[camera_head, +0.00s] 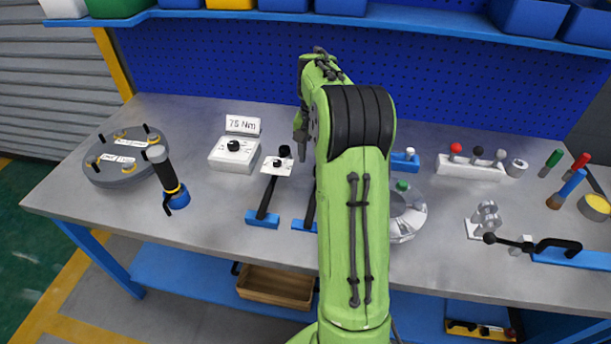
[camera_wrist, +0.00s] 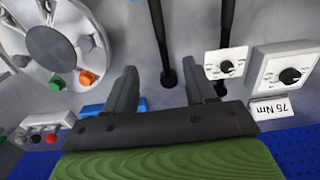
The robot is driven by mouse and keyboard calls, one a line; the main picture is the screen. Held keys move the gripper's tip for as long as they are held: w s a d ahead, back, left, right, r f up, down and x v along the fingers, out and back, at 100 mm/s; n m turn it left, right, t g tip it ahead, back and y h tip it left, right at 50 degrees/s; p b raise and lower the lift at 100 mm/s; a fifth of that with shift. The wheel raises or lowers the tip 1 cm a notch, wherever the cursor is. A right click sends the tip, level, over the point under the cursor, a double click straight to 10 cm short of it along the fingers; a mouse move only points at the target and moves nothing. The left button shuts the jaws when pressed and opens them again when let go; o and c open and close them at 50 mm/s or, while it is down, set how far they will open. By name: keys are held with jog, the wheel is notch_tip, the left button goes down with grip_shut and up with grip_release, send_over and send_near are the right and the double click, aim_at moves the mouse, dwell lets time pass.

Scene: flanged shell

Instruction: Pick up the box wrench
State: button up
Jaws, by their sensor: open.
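Two long black tools with blue handles lie on the bench; I cannot tell for certain which is the box wrench. One (camera_head: 267,198) lies left of my arm; the other (camera_head: 310,212) is mostly hidden behind my arm. In the wrist view, one black shaft (camera_wrist: 158,35) runs down to a dark head between my fingers, and the other shaft (camera_wrist: 228,25) lies right of them. My gripper (camera_wrist: 160,72) is open, with nothing visibly held. In the head view my gripper (camera_head: 301,135) is seen from the side, above the bench.
A white dial box (camera_head: 235,152) with a 75 Nm sign (camera_head: 242,125) stands to the left, and a small white knob plate (camera_head: 277,166) beside it. A round flanged shell (camera_head: 405,222) stands right of my arm. A grey disc (camera_head: 118,165) is at far left. The bench's front left (camera_head: 130,215) is clear.

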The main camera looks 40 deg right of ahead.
jog(key=b, duration=0.3)
send_over(314, 197)
notch_tip(314, 197, down, 11)
jog(key=shift+s+r, duration=0.1)
notch_tip(314, 197, down, 5)
jog(key=shift+r+b, duration=0.15)
jog(key=shift+b, duration=0.7)
jog(key=shift+r, duration=0.1)
jog(key=shift+c, duration=0.4)
grip_shut()
